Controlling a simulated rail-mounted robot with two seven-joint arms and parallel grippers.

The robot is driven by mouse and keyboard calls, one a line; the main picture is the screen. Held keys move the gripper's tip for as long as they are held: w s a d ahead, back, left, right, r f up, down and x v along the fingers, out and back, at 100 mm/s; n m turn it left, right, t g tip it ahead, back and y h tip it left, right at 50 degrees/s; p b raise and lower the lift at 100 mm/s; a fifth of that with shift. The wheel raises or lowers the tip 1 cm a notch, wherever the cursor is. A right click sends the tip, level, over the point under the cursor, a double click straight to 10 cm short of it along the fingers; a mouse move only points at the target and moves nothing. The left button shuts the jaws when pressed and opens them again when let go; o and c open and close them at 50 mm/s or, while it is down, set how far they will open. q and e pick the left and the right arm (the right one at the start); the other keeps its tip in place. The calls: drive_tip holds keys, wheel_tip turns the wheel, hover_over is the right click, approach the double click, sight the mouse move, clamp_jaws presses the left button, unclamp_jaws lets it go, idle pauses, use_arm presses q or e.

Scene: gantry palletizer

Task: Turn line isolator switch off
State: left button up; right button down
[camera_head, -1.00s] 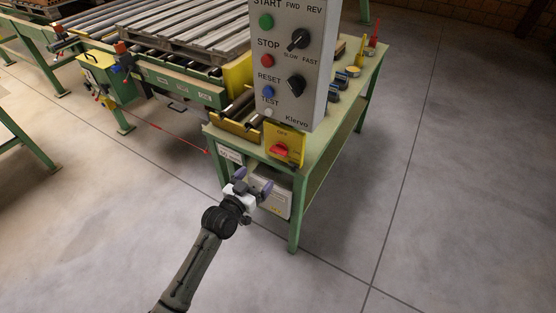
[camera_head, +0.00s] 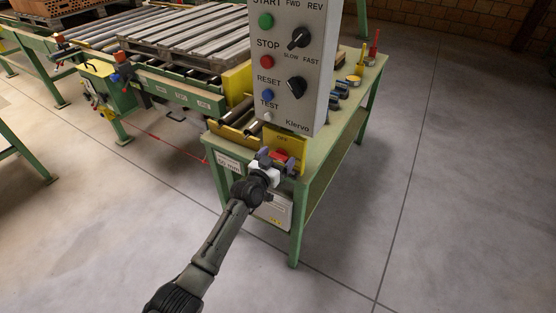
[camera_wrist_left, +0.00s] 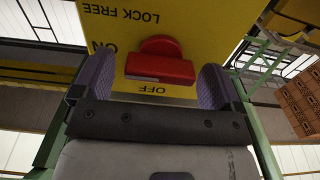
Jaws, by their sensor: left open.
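The line isolator switch is a red handle (camera_head: 281,155) on a yellow plate (camera_head: 294,146) at the near end of the green bench. My left gripper (camera_head: 277,160) is open, its two purple-grey fingers at either side of the handle. In the left wrist view the red handle (camera_wrist_left: 160,66) lies crosswise between the fingers, with a visible gap on each side. The yellow plate (camera_wrist_left: 215,30) there reads LOCK FREE, ON and OFF, upside down, with OFF nearest the gripper. In the head view, my gripper hides the plate's lower part. My right gripper is not in view.
A grey control box (camera_head: 294,75) with buttons and knobs stands just above the switch. The green bench (camera_head: 345,125) carries several small tools. A roller conveyor with a pallet (camera_head: 190,45) is behind left. Open floor (camera_head: 450,160) lies to the right.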

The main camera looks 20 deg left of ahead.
use_arm(q)
drive_tip(key=shift+w+d, duration=0.1)
drive_tip(key=shift+w, duration=0.25)
drive_tip(key=shift+c, duration=0.4)
drive_tip(key=c, duration=0.9)
drive_tip(key=shift+o, duration=0.2)
